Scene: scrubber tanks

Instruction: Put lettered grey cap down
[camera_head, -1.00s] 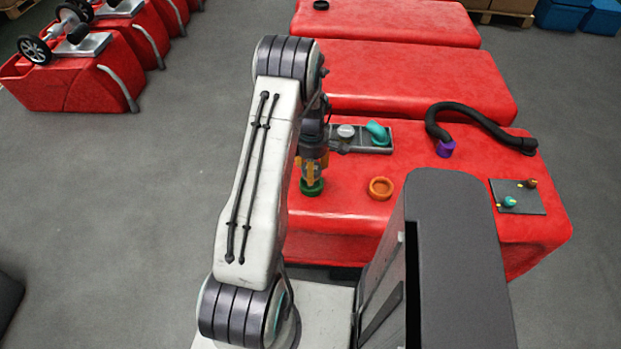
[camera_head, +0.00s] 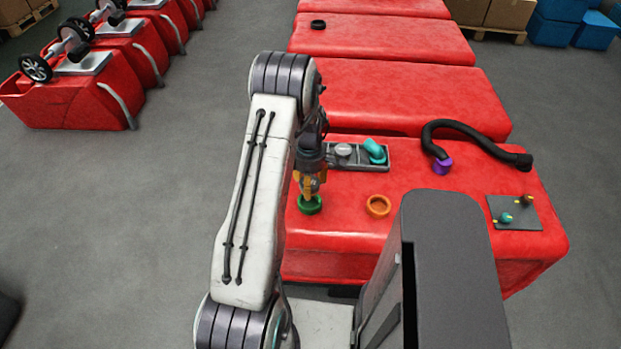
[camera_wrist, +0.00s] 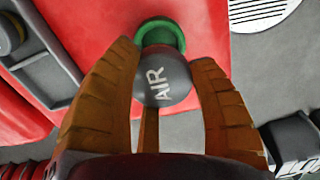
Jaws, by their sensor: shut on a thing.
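My gripper (camera_wrist: 166,108) is shut on the grey cap (camera_wrist: 166,80), a round piece with the white letters AIR, which lies between the two orange-brown fingers in the wrist view. A green ring (camera_wrist: 161,35) on the red tank lies just beyond the cap and is partly covered by it. In the head view the gripper (camera_head: 311,192) points down at the green ring (camera_head: 310,206) near the tank's front left. The cap is too small or hidden to make out there. Whether cap and ring touch, I cannot tell.
The red tank (camera_head: 450,205) also bears an orange ring (camera_head: 378,206), a grey tray (camera_head: 372,161) with a teal elbow piece (camera_head: 375,151), a black hose (camera_head: 480,131) with a purple end, and a dark plate (camera_head: 519,220) with small fittings. The red surface between them is clear.

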